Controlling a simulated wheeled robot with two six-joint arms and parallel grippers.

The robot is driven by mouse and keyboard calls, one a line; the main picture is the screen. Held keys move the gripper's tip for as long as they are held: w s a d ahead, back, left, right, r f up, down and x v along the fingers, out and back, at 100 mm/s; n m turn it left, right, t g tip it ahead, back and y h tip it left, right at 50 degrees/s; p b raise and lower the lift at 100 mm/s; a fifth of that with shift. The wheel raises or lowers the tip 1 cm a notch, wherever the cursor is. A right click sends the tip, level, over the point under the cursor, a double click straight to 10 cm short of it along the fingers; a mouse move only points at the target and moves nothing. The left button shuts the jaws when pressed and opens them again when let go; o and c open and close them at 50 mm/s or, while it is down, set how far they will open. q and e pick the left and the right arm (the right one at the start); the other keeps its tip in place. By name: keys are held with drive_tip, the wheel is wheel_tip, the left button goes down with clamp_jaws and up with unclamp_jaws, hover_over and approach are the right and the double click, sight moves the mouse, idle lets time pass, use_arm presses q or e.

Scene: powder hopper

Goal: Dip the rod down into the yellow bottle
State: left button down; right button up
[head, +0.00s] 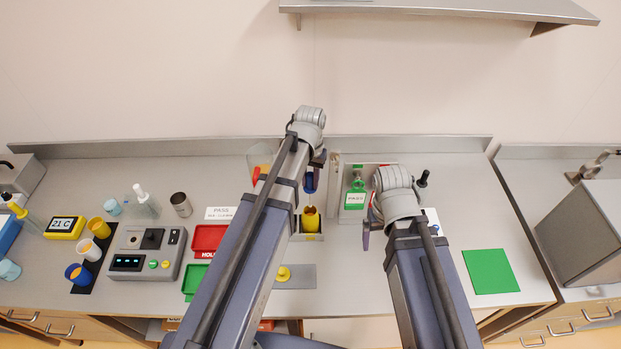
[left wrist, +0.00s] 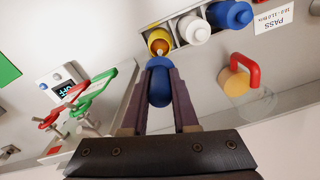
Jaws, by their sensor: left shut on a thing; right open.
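My left gripper (head: 313,182) is shut on the blue handle of the rod (head: 310,183). The blue handle (left wrist: 158,85) shows between the purple fingers in the left wrist view. The yellow bottle (head: 311,226) stands upright with its open mouth just below the handle. In the left wrist view the pale lower end of the rod meets the mouth of the yellow bottle (left wrist: 152,38); how deep it reaches is hidden. My right gripper (head: 369,222) is open and empty, right of the bottle, partly hidden by its own wrist.
The yellow bottle shares a grey rack (head: 322,238) with a white bottle (left wrist: 195,28) and a blue bottle (left wrist: 232,14). A red-handled vessel (left wrist: 240,78) is near. A yellow knobbed piece (head: 283,273) lies in front. A green mat (head: 490,271) lies right, with clear counter around it.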

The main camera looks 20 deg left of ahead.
sight(310, 202)
use_arm(q)
wheel_tip(310, 202, down, 11)
drive_tip(key=b, duration=1)
drive_tip(key=shift+r, duration=0.15)
idle(0.5)
wheel_tip(310, 202, up, 12)
drive_tip(key=p, duration=1.1)
drive_tip(key=shift+f+p, duration=0.2)
drive_tip(key=shift+p, duration=0.1)
drive_tip(key=shift+f, duration=0.2)
